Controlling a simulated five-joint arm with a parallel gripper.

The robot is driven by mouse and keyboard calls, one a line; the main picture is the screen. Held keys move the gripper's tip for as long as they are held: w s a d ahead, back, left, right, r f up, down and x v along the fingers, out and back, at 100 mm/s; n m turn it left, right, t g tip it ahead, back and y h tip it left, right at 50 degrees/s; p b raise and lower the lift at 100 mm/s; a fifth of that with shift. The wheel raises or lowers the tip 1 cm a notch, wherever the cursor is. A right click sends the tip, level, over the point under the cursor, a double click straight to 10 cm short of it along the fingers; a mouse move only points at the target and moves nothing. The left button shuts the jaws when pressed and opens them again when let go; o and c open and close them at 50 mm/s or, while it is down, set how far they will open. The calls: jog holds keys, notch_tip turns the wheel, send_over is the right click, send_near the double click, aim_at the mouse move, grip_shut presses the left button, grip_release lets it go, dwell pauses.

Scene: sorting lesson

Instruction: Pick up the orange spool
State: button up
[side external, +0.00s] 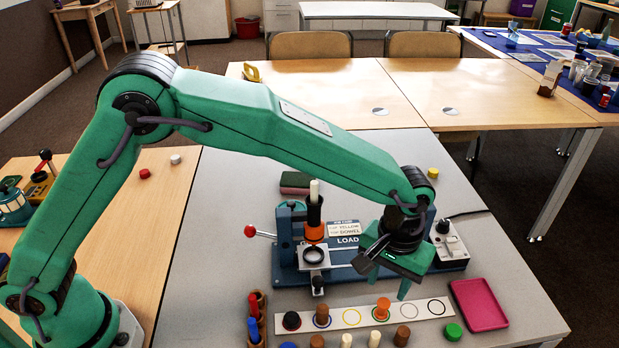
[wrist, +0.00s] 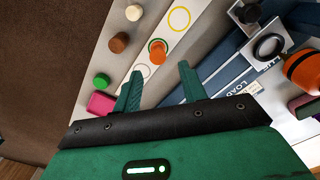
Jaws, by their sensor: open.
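My gripper (side external: 384,280) is above the strip, just behind and above the spool. In the wrist view (wrist: 158,84) its two green fingers are apart with nothing between them.
A blue press (side external: 285,262) with a LOAD label stands behind the strip. Several brown and cream pegs (side external: 402,336) stand in front of it. A green cylinder (side external: 453,332) and pink tray (side external: 478,304) are at right. A rack of red and blue pegs (side external: 262,325) is at left.

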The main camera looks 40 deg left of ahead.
aim_at(384, 302)
jog(key=shift+d+f, duration=0.15)
jog(key=shift+f, duration=3.35)
jog(key=c, duration=0.9)
